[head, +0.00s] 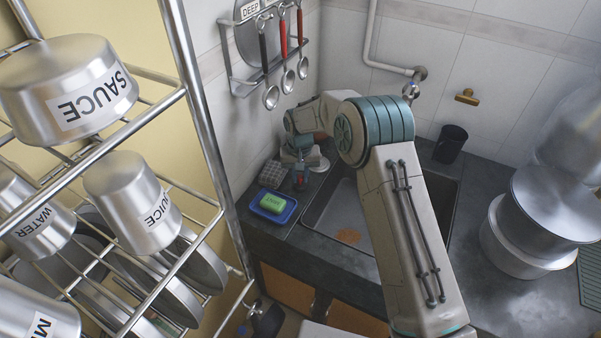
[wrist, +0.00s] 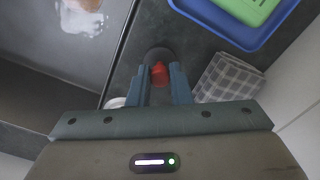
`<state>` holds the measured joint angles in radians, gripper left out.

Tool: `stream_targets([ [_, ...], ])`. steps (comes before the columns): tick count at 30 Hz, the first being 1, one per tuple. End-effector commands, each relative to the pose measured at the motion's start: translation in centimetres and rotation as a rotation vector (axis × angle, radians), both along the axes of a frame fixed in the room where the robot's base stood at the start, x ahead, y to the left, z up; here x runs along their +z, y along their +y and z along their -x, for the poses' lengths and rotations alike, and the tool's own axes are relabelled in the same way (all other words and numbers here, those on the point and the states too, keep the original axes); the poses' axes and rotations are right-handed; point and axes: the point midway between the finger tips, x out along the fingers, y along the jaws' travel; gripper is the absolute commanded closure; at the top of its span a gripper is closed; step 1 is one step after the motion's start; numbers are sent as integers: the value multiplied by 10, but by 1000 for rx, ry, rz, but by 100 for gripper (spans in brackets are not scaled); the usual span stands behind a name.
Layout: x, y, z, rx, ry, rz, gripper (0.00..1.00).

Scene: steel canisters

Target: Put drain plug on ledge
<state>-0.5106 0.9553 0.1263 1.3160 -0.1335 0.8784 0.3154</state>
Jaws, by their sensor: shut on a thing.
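The drain plug (wrist: 160,52) looks like a dark round disc with a red knob in the wrist view. My gripper (wrist: 158,80) is shut on the red knob, one finger on each side of it. In the head view my gripper (head: 300,178) is at the left edge of the sink, over the dark counter strip, and the plug is small and partly hidden there. The dark strip (wrist: 135,60) beside the sink, which seems to be the ledge, lies under the plug. I cannot tell whether the plug touches it.
The sink (head: 325,212) with a brown stain lies right of my gripper. A blue tray (head: 286,215) with green soap (head: 272,203) and a checked cloth (wrist: 226,78) are close by. A black cup (head: 450,144) stands behind the sink. A rack of canisters (head: 135,200) is left.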

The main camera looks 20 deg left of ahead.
Motion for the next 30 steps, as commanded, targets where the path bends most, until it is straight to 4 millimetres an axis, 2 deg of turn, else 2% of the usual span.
stream_targets([
  [8, -4, 0, 0, 1, -1, 0, 100],
  [9, -3, 0, 0, 1, -1, 0, 76],
  [11, -2, 0, 0, 1, -1, 0, 60],
  [23, 4, 0, 0, 0, -1, 0, 60],
  [26, 17, 0, -1, 0, -5, -2, 60],
  [30, 47, 0, -1, 0, -5, -3, 60],
])
